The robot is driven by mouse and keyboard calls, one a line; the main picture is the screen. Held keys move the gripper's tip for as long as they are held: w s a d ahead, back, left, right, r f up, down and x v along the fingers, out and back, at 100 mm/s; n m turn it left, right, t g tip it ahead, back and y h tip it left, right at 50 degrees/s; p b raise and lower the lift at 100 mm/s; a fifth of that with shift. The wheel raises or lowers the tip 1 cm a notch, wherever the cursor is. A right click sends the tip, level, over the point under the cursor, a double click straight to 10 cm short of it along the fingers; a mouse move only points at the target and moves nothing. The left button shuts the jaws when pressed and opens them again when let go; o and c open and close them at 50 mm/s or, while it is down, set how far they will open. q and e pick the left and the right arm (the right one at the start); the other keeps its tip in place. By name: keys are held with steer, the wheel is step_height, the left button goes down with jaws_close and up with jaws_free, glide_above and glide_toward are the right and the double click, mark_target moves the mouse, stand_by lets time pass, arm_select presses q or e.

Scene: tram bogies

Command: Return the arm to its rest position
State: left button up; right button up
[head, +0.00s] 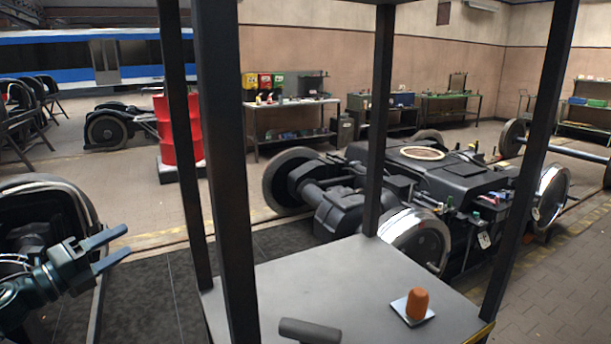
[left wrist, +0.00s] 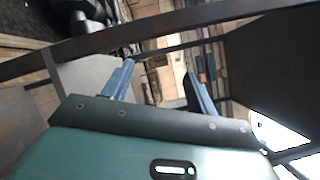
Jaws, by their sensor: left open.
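My left gripper (head: 112,250) is at the left of the head view, with its two blue-grey fingers spread and nothing between them. It is in the air, left of the dark-framed cart and apart from it. In the left wrist view the same open fingers (left wrist: 160,88) show, with a dark frame bar crossing behind them. My right gripper is in neither view.
The cart's grey top (head: 300,275) carries an orange piece (head: 418,303) on a small pale plate and a dark cylinder (head: 309,331). Dark posts (head: 228,170) rise from it. A bogie (head: 430,185) stands behind. A red barrel (head: 180,130) is farther back.

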arm_select(q)
steer(key=w+a+r+n+t+y, duration=0.1)
steer(key=w+a+n+t+y, duration=0.25)
steer(key=a+n+y, duration=0.95)
steer(key=s+a+f+n+g+y, duration=0.2)
steer(key=a+f+n+g+y, duration=0.3)
steer(key=n, duration=0.6)
steer(key=s+d+f+g+h, duration=0.1)
steer(key=s+d+f+h, duration=0.35)
steer(key=d+f, duration=0.75)
steer(key=s+d+f+g+h, duration=0.1)
steer(key=s+d+f+h, duration=0.2)
steer(key=s+d+f, duration=0.6)
steer(key=s+d+f+n+g+h, duration=0.1)
steer(key=s+d+f, duration=0.2)
steer(key=s+d, duration=0.4)
steer(key=s+d+f+n+g+h, duration=0.1)
steer(key=s+d+f, duration=0.3)
steer(key=d, duration=1.1)
steer(key=s+h, duration=0.1)
steer(key=s, duration=0.2)
steer(key=shift+s+d+n, duration=0.15)
steer(key=shift+d+n, duration=0.1)
steer(key=shift+n, duration=0.05)
